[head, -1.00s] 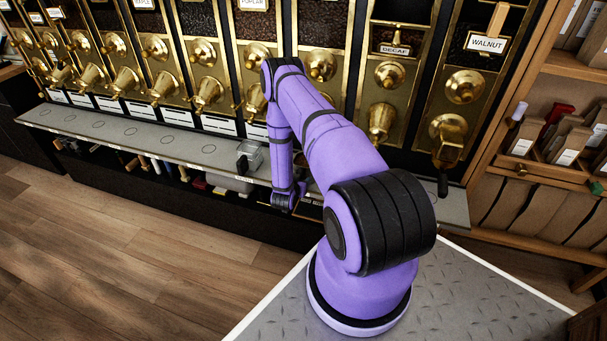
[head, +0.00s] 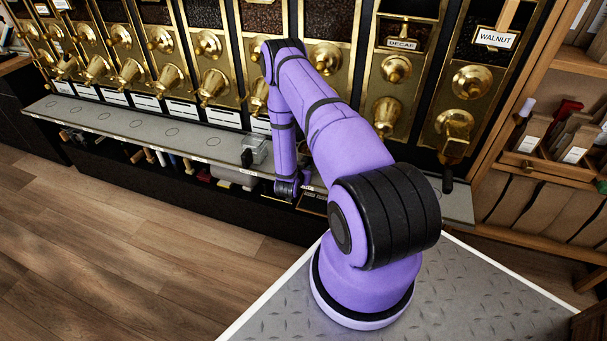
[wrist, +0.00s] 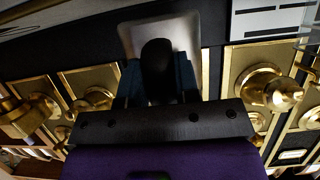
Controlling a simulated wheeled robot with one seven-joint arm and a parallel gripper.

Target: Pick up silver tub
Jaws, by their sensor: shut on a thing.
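The silver tub (wrist: 188,32) shows at the top middle of the wrist view as a pale metallic shape with rounded corners. A dark rounded part stands in front of its middle. My gripper (wrist: 158,72) is shut on the tub, with its bluish fingers on both sides of the dark part. In the head view, my purple arm reaches to the counter and bends down, with its wrist (head: 286,188) at the counter's front edge. The fingers and the tub are hidden there behind my arm.
Brass dispensers (head: 215,84) line the wall behind the grey counter (head: 110,120). A clear container (head: 257,148) with a black part stands on the counter just left of my arm. Shelves with items are below it. A wooden rack (head: 545,165) is at right. Open floor lies front left.

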